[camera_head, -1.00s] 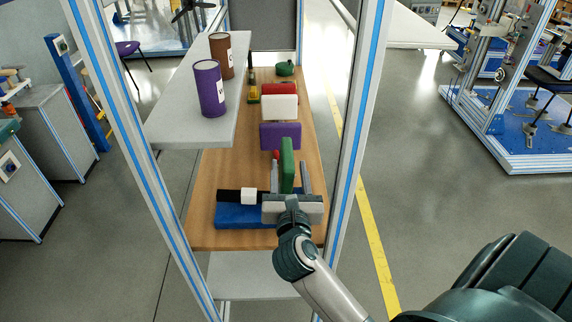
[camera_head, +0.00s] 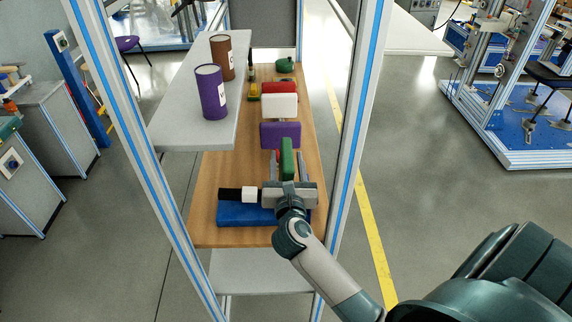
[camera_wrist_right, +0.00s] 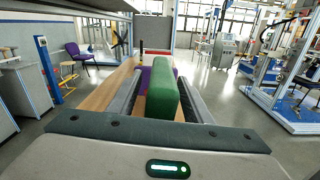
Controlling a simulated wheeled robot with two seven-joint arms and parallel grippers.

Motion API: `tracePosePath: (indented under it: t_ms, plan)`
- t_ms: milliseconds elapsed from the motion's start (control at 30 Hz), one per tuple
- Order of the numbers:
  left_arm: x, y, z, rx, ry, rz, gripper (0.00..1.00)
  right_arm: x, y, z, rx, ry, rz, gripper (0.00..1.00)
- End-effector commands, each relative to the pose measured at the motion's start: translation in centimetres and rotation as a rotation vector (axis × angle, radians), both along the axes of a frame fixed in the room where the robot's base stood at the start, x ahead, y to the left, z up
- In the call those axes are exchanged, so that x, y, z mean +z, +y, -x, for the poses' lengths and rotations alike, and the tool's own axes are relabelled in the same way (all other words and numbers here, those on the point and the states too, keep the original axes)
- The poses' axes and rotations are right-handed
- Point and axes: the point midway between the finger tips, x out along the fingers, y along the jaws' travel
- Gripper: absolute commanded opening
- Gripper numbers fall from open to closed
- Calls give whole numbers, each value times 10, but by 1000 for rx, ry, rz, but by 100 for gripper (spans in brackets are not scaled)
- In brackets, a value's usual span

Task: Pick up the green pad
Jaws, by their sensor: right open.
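The green pad (camera_head: 287,155) stands upright on edge on the wooden shelf (camera_head: 220,180), in front of a purple pad (camera_head: 279,134). My right gripper (camera_head: 288,168) is open, with one finger on each side of the green pad. In the right wrist view the green pad (camera_wrist_right: 163,90) stands between the two fingers, with a visible gap to the right finger. The left side is closer, and I cannot tell whether that finger touches. The pad's lower part is hidden by the gripper body. My left gripper is not in view.
A white pad (camera_head: 280,105) and a red pad stand behind the purple one. A blue block (camera_head: 240,214) lies below my right gripper. An upper grey shelf (camera_head: 190,130) holds a purple can (camera_head: 211,92) and a brown can (camera_head: 222,57). Frame posts (camera_head: 358,130) flank the shelf.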

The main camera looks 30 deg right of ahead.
Motion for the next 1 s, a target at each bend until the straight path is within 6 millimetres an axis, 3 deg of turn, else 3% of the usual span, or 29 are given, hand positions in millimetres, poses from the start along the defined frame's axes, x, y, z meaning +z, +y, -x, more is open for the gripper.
tracePosePath:
  t_ms: [367, 567, 600, 1000]
  plan:
    - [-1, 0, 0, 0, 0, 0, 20, 0, 0, 0, 0, 0, 0, 45]
    - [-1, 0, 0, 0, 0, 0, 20, 0, 0, 0, 0, 0, 0, 2]
    - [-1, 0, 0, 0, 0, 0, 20, 0, 0, 0, 0, 0, 0, 0]
    - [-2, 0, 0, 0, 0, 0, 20, 7, 0, 0, 1, -3, 1, 0]
